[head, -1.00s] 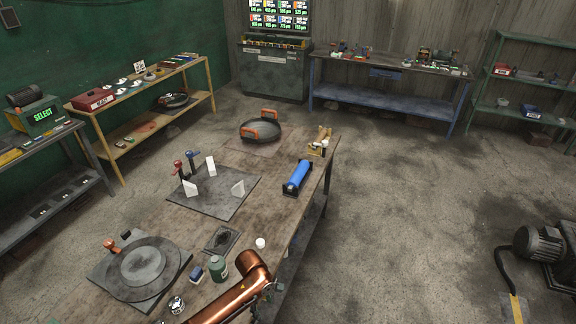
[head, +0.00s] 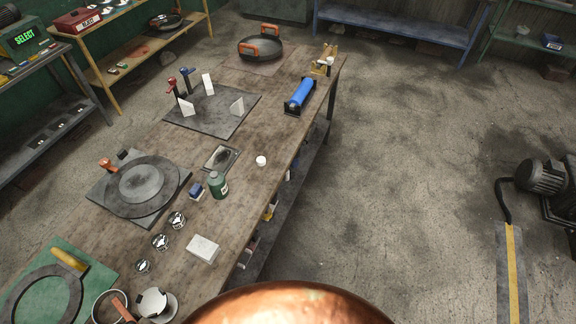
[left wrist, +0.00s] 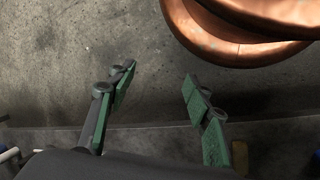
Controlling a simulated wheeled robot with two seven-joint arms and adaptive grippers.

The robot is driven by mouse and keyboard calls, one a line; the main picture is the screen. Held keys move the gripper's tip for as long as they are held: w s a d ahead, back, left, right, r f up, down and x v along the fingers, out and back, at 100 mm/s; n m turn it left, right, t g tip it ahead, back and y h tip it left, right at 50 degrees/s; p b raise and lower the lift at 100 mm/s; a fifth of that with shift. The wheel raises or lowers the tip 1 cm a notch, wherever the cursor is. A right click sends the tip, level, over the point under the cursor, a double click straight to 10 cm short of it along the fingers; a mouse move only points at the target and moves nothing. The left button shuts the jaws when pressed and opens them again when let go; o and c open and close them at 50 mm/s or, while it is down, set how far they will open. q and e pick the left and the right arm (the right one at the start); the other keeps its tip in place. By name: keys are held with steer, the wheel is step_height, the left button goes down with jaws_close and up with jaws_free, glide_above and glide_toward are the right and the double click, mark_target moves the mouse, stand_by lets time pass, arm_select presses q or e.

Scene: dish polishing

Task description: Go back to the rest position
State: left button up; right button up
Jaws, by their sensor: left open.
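My left gripper (left wrist: 155,85) shows in the left wrist view with its two green-padded fingers spread apart and nothing between them. Bare grey concrete floor lies behind the fingers. Neither gripper shows in the head view. My right gripper is in no view.
The long wooden workbench (head: 236,190) holds a round plate (head: 150,186), a green bottle (head: 217,188), a blue roller (head: 300,93), a white block (head: 203,248) and a pan (head: 261,50). Open floor lies right of the bench; a motor (head: 543,177) stands at far right.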

arm_select(q)
steer(key=s+a+f+m+y, duration=0.2)
steer(key=s+a+f+m, duration=0.1)
steer(key=s+a, duration=0.8)
steer(key=s+a+f+m+y, duration=0.2)
steer(key=s+a+f+m, duration=0.2)
steer(key=s+a, duration=0.7)
steer(key=shift+a+f+m, duration=0.3)
steer(key=shift+a+m, duration=0.05)
steer(key=shift+m, duration=0.75)
